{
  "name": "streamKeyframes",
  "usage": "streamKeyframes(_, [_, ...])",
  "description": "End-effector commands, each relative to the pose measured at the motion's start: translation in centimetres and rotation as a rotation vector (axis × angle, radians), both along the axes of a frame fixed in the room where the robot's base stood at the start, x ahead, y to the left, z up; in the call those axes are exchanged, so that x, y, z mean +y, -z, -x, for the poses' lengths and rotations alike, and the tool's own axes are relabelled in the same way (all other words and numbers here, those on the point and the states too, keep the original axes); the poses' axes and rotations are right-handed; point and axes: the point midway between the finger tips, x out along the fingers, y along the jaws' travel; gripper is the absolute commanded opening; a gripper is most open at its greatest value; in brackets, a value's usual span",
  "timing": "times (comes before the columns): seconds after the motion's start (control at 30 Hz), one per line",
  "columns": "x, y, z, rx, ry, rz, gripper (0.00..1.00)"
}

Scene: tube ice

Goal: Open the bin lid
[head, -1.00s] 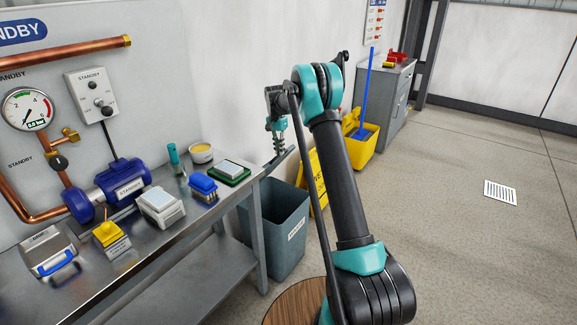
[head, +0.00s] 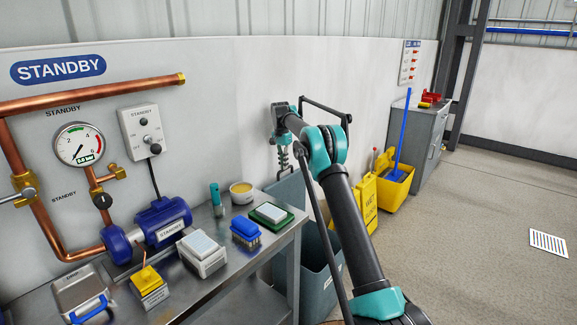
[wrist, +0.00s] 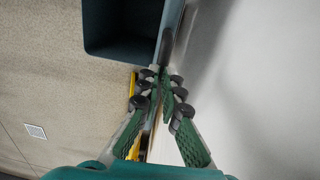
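The bin (head: 322,272) is grey-blue and stands beside the end of the bench, open at the top. In the wrist view its dark inside (wrist: 122,28) shows at the top. Its lid (head: 288,190) stands raised at the wall side, partly hidden by my arm. In the wrist view the lid (wrist: 172,22) is seen nearly edge-on. My gripper (head: 284,166) points down at the lid's upper part. In the wrist view my gripper (wrist: 162,76) has its fingertips together, close to a dark bar at the lid. I cannot tell if they pinch it.
The steel bench (head: 222,272) with a blue brush (head: 245,232), a green-based block (head: 271,214) and a tub (head: 242,192) is left of the bin. A yellow floor sign (head: 368,200) and mop bucket (head: 397,188) stand beyond it.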

Motion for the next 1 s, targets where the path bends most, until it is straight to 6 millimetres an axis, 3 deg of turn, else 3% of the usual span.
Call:
streamKeyframes(0.03, [1.17, 2.17, -0.13, 0.007, -0.012, -0.008, 0.00])
streamKeyframes(0.53, [1.43, 2.16, -0.22, 0.014, -0.011, -0.007, 0.00])
streamKeyframes(0.6, [1.42, 2.17, -0.21, 0.013, -0.011, -0.006, 0.14])
streamKeyframes(0.77, [1.32, 2.03, -0.23, 0.012, -0.010, -0.005, 0.33])
streamKeyframes(1.0, [0.97, 1.78, -0.33, 0.009, -0.007, -0.003, 0.33])
